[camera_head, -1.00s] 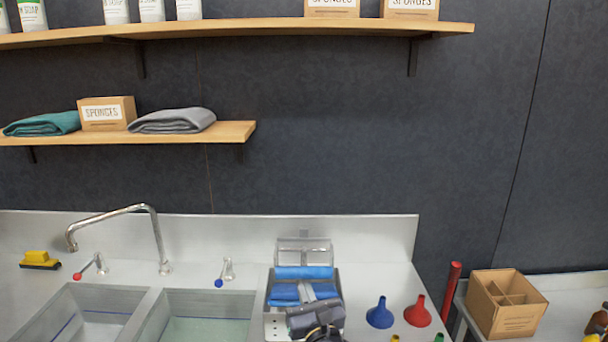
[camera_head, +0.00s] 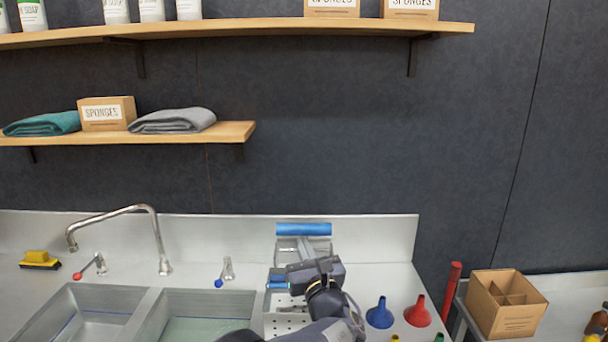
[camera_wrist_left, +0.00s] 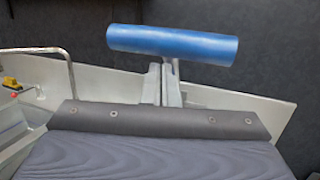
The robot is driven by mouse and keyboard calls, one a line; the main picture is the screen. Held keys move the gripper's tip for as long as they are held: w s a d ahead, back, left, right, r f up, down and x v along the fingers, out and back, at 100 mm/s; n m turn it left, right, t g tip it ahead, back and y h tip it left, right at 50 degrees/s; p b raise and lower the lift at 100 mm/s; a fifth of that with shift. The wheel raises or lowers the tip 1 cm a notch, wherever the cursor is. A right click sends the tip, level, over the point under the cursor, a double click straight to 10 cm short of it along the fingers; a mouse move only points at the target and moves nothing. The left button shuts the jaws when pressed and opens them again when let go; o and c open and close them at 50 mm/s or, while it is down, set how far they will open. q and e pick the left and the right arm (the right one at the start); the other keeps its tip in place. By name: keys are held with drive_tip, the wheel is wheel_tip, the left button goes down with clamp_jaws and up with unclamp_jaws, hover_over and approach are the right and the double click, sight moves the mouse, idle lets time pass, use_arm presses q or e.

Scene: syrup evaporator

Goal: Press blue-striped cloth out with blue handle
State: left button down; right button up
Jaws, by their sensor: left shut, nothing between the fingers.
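The blue handle (camera_head: 303,229) is a blue cylinder, raised at the top of a grey lever (camera_head: 306,246) against the metal backsplash. In the left wrist view the handle (camera_wrist_left: 172,46) lies across the top on its grey post. My left gripper (camera_head: 303,273) is shut and empty, below and in front of the handle and apart from it. Blue material (camera_head: 279,279) shows just left of the gripper, in the press; I cannot tell whether it is the blue-striped cloth. The perforated press tray (camera_head: 282,325) is partly hidden by my left arm. My right gripper is out of view.
Sink basins (camera_head: 190,331) with a faucet (camera_head: 150,214) lie left of the press. A blue funnel (camera_head: 380,315) and a red funnel (camera_head: 418,313) stand close to the right. A cardboard box (camera_head: 506,305) is farther right. Shelves hang above; the wall space between is clear.

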use_arm(q)
drive_tip(key=w+r, duration=0.1)
drive_tip(key=r, duration=0.1)
drive_tip(key=w+r, duration=0.4)
drive_tip(key=shift+w+r, duration=0.1)
drive_tip(key=shift+r, duration=0.25)
drive_tip(key=shift+w, duration=0.1)
drive_tip(key=w+r, duration=0.5)
drive_tip(key=w, duration=0.1)
drive_tip(key=shift+r, duration=0.15)
drive_tip(key=shift+w, duration=0.1)
